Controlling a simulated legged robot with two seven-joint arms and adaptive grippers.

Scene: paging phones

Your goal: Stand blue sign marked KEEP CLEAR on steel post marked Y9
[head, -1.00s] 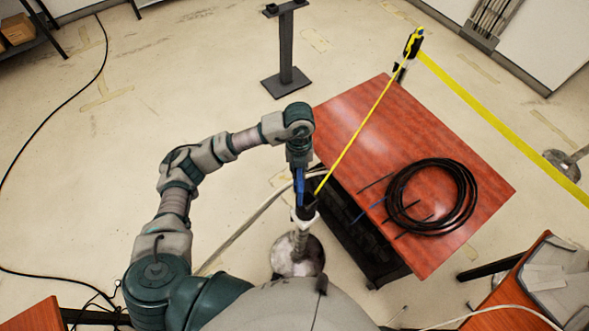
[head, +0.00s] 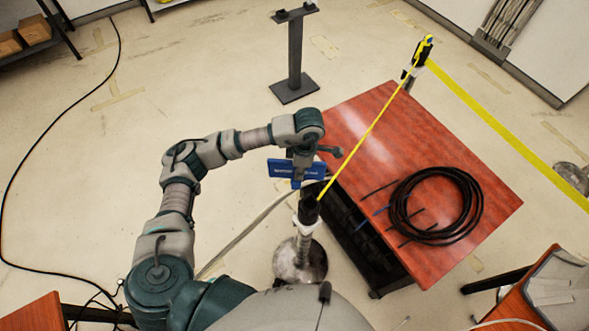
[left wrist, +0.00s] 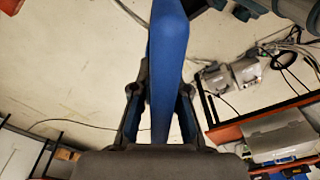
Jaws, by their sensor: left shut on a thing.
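The blue sign (head: 283,169) with small pale lettering is held in my left gripper (head: 301,176), and the lettering is too small to read. In the left wrist view the sign (left wrist: 168,60) runs between the two fingers of the gripper (left wrist: 160,108), which is shut on it. A steel post (head: 303,238) with a black top and round base stands just below the sign in the head view; the sign is apart from it. No Y9 mark is legible on any post. My right gripper is out of view.
A yellow belt (head: 372,125) runs from the near post to a far post (head: 420,55). A red-brown table (head: 375,125) with a black cable coil (head: 435,207) stands at the right. A dark grey stand (head: 295,55) is behind. The floor at left is mostly clear, with a thin cable.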

